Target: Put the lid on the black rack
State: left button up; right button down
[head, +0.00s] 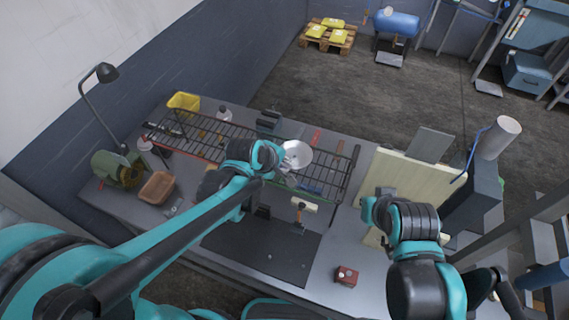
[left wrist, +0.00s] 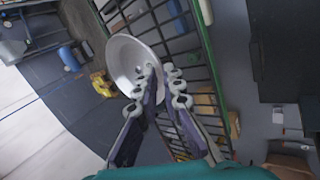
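The lid (head: 298,153) is a pale round disc, held above the black wire rack (head: 347,178) on the bench. In the left wrist view the lid (left wrist: 122,55) is tilted, its rim reaching the fingertips. My left gripper (head: 284,166) is at the lid's lower left edge. In the left wrist view its fingers (left wrist: 161,80) are close together and appear shut on the rim; the contact itself is partly hidden. The rack's bars and green edge (left wrist: 212,60) show behind the fingers. My right arm is at the right of the head view; its gripper cannot be made out.
A yellow bin (head: 184,101), a brown box (head: 157,187) and a desk lamp (head: 106,72) are at the left. A hammer (head: 300,214) and a small red box (head: 347,276) lie in front of the rack. Pale boards (head: 405,184) stand at the right.

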pick_arm(q)
jog(key=shift+o, duration=1.1)
jog(key=v, duration=1.2)
jog(key=s+a+f+m+y+b, duration=0.1)
jog(key=s+a+f+m+b, duration=0.1)
jog(key=f+b, duration=0.4)
jog(key=s+a+f+m+y+b, duration=0.1)
jog(key=s+a+f+m+b, duration=0.2)
jog(key=a+f+m+b, duration=0.2)
jog(key=s+a+f+m+t+y+b, duration=0.1)
jog(key=s+a+f+m+b, duration=0.2)
jog(key=f+b, duration=0.3)
notch_tip(320, 180, down, 5)
jog(key=shift+a+r+m+y+b, duration=0.15)
jog(key=shift+a+m+y+b, duration=0.2)
jog(key=shift+a+m, duration=0.5)
